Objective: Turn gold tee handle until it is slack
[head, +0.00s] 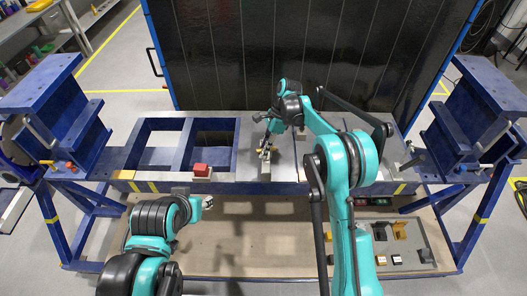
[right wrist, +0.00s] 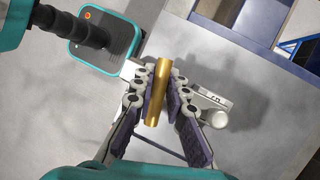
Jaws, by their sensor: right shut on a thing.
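The gold tee handle (right wrist: 160,92) shows in the right wrist view as a smooth gold bar between the finger pads. My right gripper (right wrist: 162,80) is shut on it, with one finger on each side. In the head view my right gripper (head: 267,146) points down at a small light fixture (head: 265,171) on the grey bench top; the handle is too small to make out there. A grey metal part (right wrist: 209,101) with a round end lies beside the fingers in the wrist view. My left gripper (head: 207,202) is in front of the bench, away from the handle; its fingers are too small to read.
A red block (head: 201,169) on a pale base sits left of the fixture, by the blue open frame (head: 178,148). Blue stands (head: 60,115) flank the bench. A lower tray (head: 385,262) at right holds several small parts. A dark panel (head: 300,50) closes the back.

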